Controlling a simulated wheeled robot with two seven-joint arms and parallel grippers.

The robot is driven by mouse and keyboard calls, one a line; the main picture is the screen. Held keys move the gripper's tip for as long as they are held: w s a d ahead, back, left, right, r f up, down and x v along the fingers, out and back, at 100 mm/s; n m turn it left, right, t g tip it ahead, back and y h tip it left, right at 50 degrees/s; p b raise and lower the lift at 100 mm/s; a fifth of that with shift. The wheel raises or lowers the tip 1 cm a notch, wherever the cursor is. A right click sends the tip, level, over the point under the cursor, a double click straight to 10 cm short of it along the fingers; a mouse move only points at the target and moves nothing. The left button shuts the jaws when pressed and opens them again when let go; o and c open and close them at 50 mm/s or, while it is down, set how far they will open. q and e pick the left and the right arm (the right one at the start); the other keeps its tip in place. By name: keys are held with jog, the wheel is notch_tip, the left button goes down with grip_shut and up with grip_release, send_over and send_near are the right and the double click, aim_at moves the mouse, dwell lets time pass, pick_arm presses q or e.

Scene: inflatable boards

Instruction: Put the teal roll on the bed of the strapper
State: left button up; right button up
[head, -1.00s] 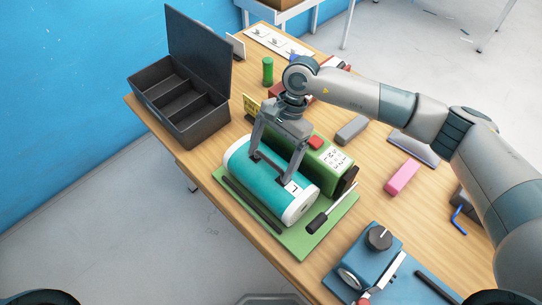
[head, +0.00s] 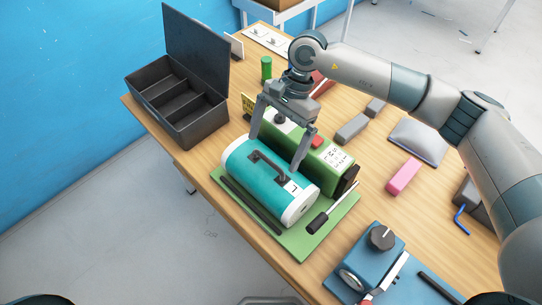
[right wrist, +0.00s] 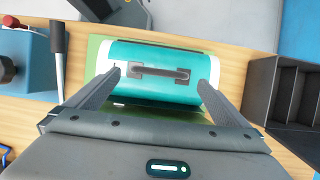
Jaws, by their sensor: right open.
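The teal roll (head: 262,182), with white ends and a dark handle (head: 267,165) on top, lies on its side on the flat green bed (head: 298,246) of the strapper (head: 330,160). The strapper's green body stands behind the roll. My right gripper (head: 275,153) is open and empty, its fingers spread above and just behind the roll, apart from the handle. The right wrist view also shows the roll (right wrist: 150,58) and handle between the open fingers (right wrist: 160,82). My left gripper is not in view.
An open black compartment box (head: 180,105) stands at the left. A blue device (head: 365,262) stands at the front right. A pink block (head: 402,176) and grey blocks lie to the right. A green cylinder (head: 266,69) stands behind.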

jog(key=b+v, duration=0.2)
jog(key=v, duration=0.5)
jog(key=shift+r+b, duration=0.25)
jog(key=shift+b, duration=0.05)
